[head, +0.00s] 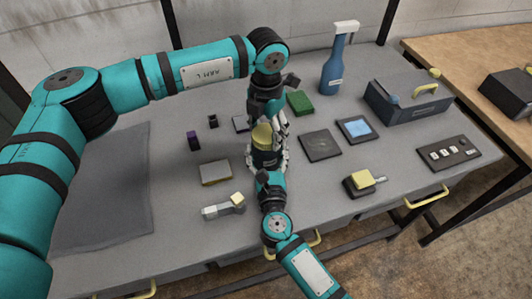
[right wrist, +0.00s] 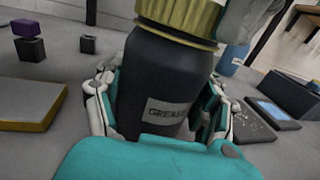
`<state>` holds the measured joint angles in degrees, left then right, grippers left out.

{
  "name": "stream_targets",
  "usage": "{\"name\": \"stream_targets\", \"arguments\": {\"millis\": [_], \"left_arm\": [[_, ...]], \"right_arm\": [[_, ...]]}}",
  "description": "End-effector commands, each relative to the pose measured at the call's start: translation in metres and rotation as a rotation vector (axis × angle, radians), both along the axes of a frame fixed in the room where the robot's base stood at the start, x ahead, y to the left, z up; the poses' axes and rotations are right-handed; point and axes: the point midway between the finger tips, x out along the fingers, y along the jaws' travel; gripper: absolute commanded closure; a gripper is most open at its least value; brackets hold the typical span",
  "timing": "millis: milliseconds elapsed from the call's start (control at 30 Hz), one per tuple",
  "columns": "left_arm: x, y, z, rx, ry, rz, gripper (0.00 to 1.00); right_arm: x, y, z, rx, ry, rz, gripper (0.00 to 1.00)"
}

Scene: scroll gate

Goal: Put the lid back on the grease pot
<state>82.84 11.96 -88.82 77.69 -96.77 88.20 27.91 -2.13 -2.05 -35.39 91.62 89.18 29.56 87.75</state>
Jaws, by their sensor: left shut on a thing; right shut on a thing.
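The grease pot (right wrist: 150,82) is a dark, upright jar with a "GREASE" label in the right wrist view. In the head view the pot (head: 265,158) is partly hidden by my grippers. The yellow lid (right wrist: 180,14) is at the top of the pot, over its mouth; it also shows in the head view (head: 261,135). I cannot tell whether it is fully seated. My left gripper (head: 268,122) comes from above and is shut on the lid. My right gripper (head: 266,162) is shut around the pot's body from the front, with fingers on both sides.
A blue spray bottle (head: 334,65), a green block (head: 300,102), a dark plate (head: 320,145) and a tablet (head: 357,130) stand behind and to the right. A grey toolbox (head: 405,100) is farther right. A yellow-topped block (head: 362,182) lies in front. A grey mat (head: 100,190) covers the left.

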Motion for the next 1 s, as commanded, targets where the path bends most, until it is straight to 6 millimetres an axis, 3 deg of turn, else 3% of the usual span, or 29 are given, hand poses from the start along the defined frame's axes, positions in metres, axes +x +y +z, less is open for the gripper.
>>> {"name": "stream_targets", "arguments": {"millis": [400, 600, 800, 833, 1000], "left_arm": [[-0.0002, 0.0003, -0.0003, 0.001, 0.000, -0.996, 0.76], [-0.0002, 0.0005, -0.0009, 0.002, -0.001, -1.408, 0.76], [-0.0001, 0.0006, -0.0010, 0.002, -0.001, -1.460, 0.76], [-0.0001, 0.0007, -0.0009, 0.002, -0.001, -1.460, 0.34], [-0.0004, 0.0005, -0.0009, 0.001, 0.000, -1.459, 0.11]], "right_arm": [[-0.0001, 0.0003, 0.0002, 0.000, 0.000, 0.001, 1.00], [-0.0001, 0.0003, 0.0002, 0.001, 0.000, 0.001, 1.00], [-0.0002, 0.0002, 0.0002, 0.001, 0.000, 0.000, 1.00], [-0.0002, 0.0002, 0.0002, 0.001, 0.000, 0.000, 1.00], [-0.0002, 0.0002, 0.0002, 0.001, 0.000, 0.000, 1.00]]}}
